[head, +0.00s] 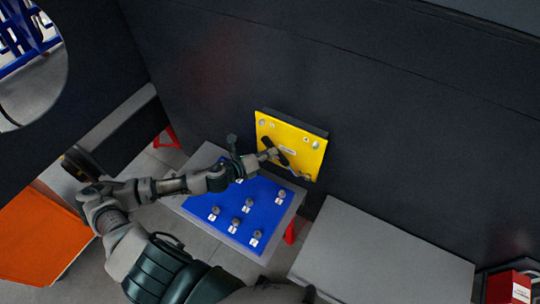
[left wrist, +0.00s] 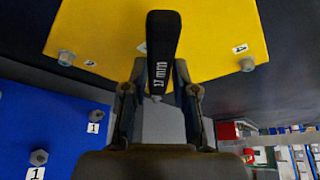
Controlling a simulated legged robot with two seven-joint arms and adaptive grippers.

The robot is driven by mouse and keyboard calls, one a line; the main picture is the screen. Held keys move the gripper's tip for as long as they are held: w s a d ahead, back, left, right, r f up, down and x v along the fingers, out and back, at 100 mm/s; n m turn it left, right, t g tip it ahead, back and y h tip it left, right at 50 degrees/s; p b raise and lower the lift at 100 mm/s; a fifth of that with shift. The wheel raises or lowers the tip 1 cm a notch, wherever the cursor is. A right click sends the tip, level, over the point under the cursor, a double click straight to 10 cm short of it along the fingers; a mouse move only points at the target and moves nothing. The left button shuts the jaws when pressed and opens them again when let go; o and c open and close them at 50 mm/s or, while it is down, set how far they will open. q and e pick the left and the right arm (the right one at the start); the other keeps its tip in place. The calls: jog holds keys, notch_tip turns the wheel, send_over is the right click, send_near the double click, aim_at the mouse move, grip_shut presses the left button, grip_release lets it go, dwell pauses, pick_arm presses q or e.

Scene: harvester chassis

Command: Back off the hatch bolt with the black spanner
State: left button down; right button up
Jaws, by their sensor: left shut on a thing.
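The yellow hatch panel (head: 312,158) stands against the dark wall in the head view, with bolts near its corners. My left gripper (head: 267,154) is in front of it, shut on the black spanner (head: 281,157). The spanner slants down to the right, its grey end close to the lower right bolt (head: 308,177); I cannot tell if it is seated on it. In the left wrist view the spanner handle (left wrist: 163,45), marked 17 mm, rises between the fingers (left wrist: 160,95). Two hatch bolts show on the yellow panel there, left (left wrist: 67,58) and right (left wrist: 247,64). My right gripper is not in view.
A blue board (head: 228,226) with several numbered bolts lies on a grey stand below the hatch. A grey table (head: 385,245) stands to its right, with a red box (head: 510,288) beyond. An orange surface (head: 35,240) is at the left.

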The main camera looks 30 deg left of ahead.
pick_arm(q)
jog(key=shift+a+f+b, duration=0.4)
jog(key=shift+b, duration=0.25)
jog(key=a+f+n+b, duration=0.1)
jog(key=b, duration=0.1)
jog(key=a+f+h+b, duration=0.1)
jog(key=b, duration=0.2)
jog(key=shift+f+n+t, duration=0.25)
jog(key=shift+n+t, duration=0.05)
jog(key=shift+n, duration=0.1)
jog(key=shift+w+d, duration=0.1)
